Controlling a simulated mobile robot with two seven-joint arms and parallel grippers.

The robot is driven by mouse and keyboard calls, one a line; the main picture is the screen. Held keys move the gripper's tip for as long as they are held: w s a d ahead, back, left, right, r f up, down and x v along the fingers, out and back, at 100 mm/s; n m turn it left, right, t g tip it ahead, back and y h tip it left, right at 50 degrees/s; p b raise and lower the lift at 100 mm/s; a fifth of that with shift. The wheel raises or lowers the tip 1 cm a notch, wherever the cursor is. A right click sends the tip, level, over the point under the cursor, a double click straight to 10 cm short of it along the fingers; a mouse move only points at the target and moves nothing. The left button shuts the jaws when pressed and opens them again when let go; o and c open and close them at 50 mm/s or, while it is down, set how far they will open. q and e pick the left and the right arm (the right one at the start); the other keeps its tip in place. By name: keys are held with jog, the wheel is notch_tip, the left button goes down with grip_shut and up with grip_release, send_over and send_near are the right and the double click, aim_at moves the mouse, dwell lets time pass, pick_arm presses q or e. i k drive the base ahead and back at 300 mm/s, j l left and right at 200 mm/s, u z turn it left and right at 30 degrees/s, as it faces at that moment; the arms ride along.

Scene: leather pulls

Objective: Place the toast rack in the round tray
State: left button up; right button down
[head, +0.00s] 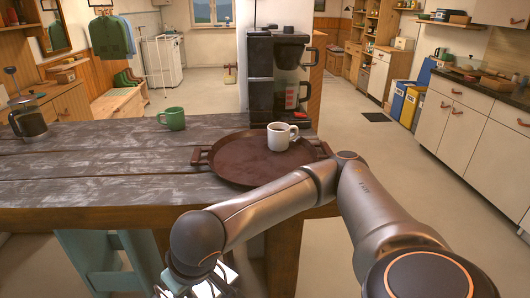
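The round tray (235,172), dark brown with two side handles, lies on the wooden table near its right end. A white mug (279,137) with dark contents stands on it, toward the back right. My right arm comes in from the right and bends down past the table's front edge. My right gripper (205,290) is at the bottom edge of the head view, below the tabletop and partly cut off. Bright metallic parts show there; I cannot tell if they include the toast rack. No toast rack is clearly visible elsewhere. My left gripper is not in view.
A green mug (172,118) stands behind the tray to the left. A French press (27,117) stands at the table's far left. A black coffee maker (275,75) is behind the tray. A blue-green chair (112,262) is under the front edge. The table's left-middle is clear.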

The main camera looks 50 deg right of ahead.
aim_at(264, 163)
jog(key=z, duration=1.2)
jog(key=i+j+z, duration=0.1)
jog(key=j+z, duration=0.15)
jog(key=i+j+z, duration=0.1)
jog(key=j+z, duration=0.15)
jog(key=i+j, duration=0.1)
jog(key=j, duration=0.3)
jog(key=i+j, duration=0.1)
jog(key=j, duration=0.25)
